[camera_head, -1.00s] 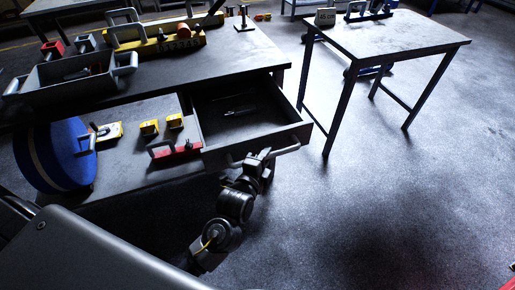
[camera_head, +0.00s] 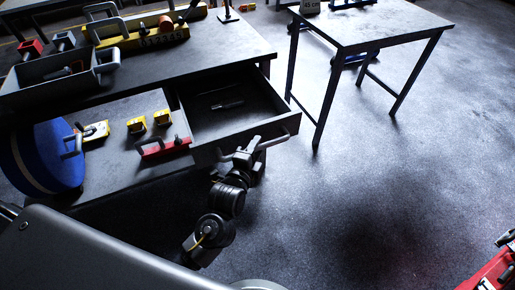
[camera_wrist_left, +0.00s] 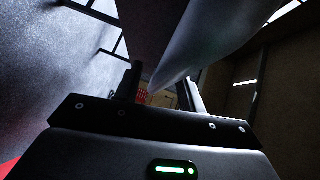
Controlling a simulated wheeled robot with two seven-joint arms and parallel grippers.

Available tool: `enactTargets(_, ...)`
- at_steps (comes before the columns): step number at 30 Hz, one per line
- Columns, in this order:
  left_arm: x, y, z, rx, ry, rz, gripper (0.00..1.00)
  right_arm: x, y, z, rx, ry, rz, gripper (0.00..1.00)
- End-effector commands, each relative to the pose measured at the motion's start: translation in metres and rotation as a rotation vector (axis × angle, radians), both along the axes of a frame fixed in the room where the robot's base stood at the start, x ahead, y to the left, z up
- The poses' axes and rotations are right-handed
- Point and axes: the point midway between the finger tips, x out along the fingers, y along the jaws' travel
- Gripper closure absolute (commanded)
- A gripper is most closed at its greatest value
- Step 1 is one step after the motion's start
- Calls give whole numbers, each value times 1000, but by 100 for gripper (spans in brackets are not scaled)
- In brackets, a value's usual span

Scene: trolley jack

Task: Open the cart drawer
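The cart drawer (camera_head: 233,121) stands pulled out from under the dark worktop (camera_head: 150,70), with its inside showing. A dark slim tool (camera_head: 227,105) lies in it. The grey bar handle (camera_head: 273,142) runs along the drawer front. My left gripper (camera_head: 245,158) is at the handle's left part. In the left wrist view the handle (camera_wrist_left: 205,40) passes close up between the fingers (camera_wrist_left: 160,88), which look closed around it; the contact itself is partly hidden. My right gripper is not in view.
A blue disc (camera_head: 47,157), yellow blocks (camera_head: 137,125) and a red-handled item (camera_head: 163,147) sit left of the drawer. A grey tool tray (camera_head: 55,85) is on the worktop. A small table (camera_head: 375,25) stands right. A red object (camera_head: 490,272) is at lower right. Floor between is clear.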

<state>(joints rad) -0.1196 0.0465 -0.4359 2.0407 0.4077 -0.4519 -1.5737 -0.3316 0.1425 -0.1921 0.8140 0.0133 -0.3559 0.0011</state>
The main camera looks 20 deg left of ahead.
Motion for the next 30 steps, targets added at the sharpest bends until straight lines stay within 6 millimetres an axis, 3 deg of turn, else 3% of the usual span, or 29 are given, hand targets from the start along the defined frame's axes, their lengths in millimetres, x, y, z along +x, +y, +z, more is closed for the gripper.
enactTargets(15,-89,6,12,-1,3,-1,60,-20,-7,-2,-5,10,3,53)
enactTargets(21,-102,7,14,0,2,-2,60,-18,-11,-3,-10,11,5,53)
enactTargets(30,-103,7,14,0,1,-1,60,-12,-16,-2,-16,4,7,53)
